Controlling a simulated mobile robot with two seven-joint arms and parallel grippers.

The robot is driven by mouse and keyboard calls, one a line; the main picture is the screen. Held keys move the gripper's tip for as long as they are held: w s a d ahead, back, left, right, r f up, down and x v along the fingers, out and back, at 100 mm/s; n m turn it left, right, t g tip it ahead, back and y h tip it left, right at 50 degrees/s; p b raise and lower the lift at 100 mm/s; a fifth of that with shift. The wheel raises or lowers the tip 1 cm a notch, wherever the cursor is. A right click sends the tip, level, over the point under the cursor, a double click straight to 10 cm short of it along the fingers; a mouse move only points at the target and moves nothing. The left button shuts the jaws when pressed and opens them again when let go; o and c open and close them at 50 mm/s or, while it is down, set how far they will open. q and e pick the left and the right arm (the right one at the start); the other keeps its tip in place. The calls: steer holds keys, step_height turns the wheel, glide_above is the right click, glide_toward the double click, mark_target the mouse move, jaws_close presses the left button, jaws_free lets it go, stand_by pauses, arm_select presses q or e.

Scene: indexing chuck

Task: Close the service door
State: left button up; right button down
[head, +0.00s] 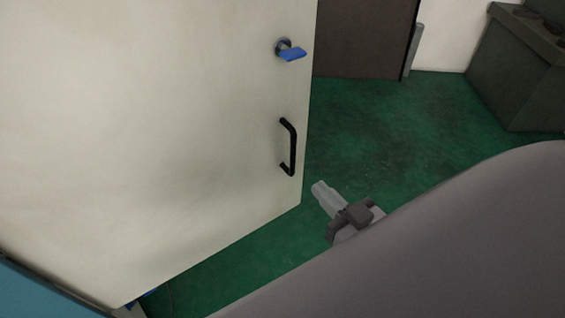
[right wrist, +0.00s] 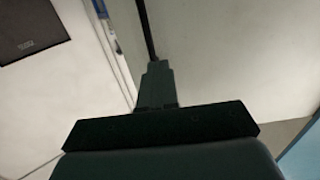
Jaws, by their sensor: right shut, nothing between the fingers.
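The service door (head: 150,120) is a large pale panel that fills the left of the head view and stands swung open. A black bar handle (head: 291,147) is on its face near the free edge, with a blue latch knob (head: 291,53) above it. My right gripper (head: 318,188) is shut and empty, below and to the right of the handle and apart from it in the picture. In the right wrist view its shut fingers (right wrist: 157,70) point at the pale door surface (right wrist: 225,60), with a dark bar running up beyond them. My left gripper is not in view.
Green floor (head: 400,120) lies open to the right of the door. A dark brown panel (head: 362,38) stands behind it, and a dark green cabinet (head: 515,70) stands at the far right. A blue surface (head: 40,295) is at the lower left.

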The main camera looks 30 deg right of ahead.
steer(key=b, duration=0.1)
glide_toward(273, 142)
steer(key=w, duration=0.6)
steer(key=shift+w+a, duration=0.35)
steer(key=shift+w, duration=0.05)
stand_by(0.3)
